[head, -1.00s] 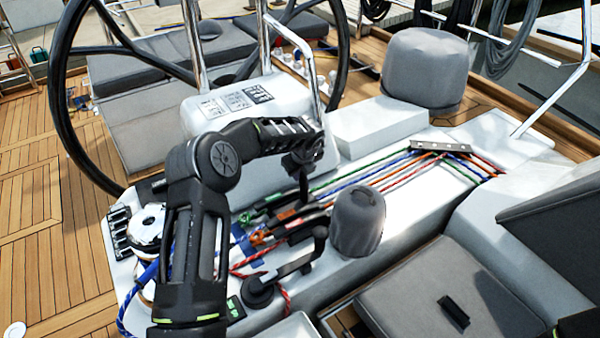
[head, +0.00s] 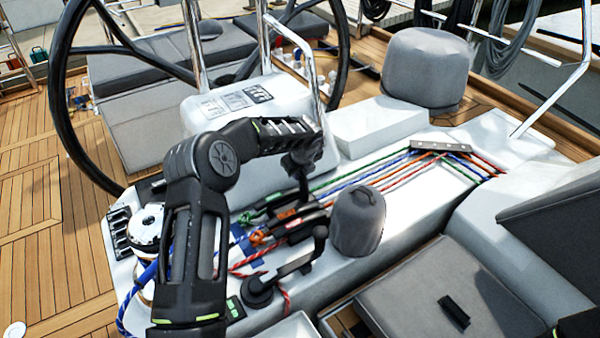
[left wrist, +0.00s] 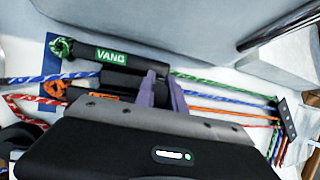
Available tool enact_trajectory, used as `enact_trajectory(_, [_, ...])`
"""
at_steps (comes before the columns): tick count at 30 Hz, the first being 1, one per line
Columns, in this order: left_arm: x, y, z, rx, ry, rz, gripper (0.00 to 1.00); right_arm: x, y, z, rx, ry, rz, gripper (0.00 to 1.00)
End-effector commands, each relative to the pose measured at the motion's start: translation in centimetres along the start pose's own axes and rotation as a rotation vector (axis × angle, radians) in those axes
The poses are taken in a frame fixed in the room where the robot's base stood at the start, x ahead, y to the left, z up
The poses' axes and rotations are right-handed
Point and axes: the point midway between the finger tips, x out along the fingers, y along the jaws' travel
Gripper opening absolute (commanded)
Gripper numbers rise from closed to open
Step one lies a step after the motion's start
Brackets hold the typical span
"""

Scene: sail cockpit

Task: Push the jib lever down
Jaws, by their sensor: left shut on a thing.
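The clutch bank (head: 293,222) has several dark levers side by side, with coloured ropes running through. In the left wrist view, the nearest-to-wall lever reads VANG (left wrist: 111,55) on a green label. Below it is a dark lever (left wrist: 120,80) with no label showing; an orange label (left wrist: 103,97) is partly hidden by my gripper. I cannot read which lever is the jib. My left gripper (head: 303,172) reaches down over the bank. Its purple fingers (left wrist: 162,92) are at the end of the unlabelled lever, shut on it. My right gripper is out of view.
The white instrument pod (head: 235,105) and steering wheel (head: 68,90) are behind my arm. A rope organiser (head: 441,146) lies to the right.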

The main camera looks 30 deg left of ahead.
Motion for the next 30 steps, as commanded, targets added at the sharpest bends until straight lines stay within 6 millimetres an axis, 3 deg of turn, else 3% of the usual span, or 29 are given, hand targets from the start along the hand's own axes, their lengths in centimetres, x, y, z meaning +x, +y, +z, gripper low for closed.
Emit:
enact_trajectory(8, [0.3, 1.2, 0.0, -0.034, -0.001, -0.077, 0.0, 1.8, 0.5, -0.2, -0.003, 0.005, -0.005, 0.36])
enact_trajectory(18, [0.7, 4.0, -0.2, -0.124, -0.001, -0.289, 0.0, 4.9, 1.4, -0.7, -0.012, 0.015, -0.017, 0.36])
enact_trajectory(30, [1.2, 6.4, -0.6, -0.217, 0.002, -0.518, 0.0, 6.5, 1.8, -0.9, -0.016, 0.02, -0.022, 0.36])
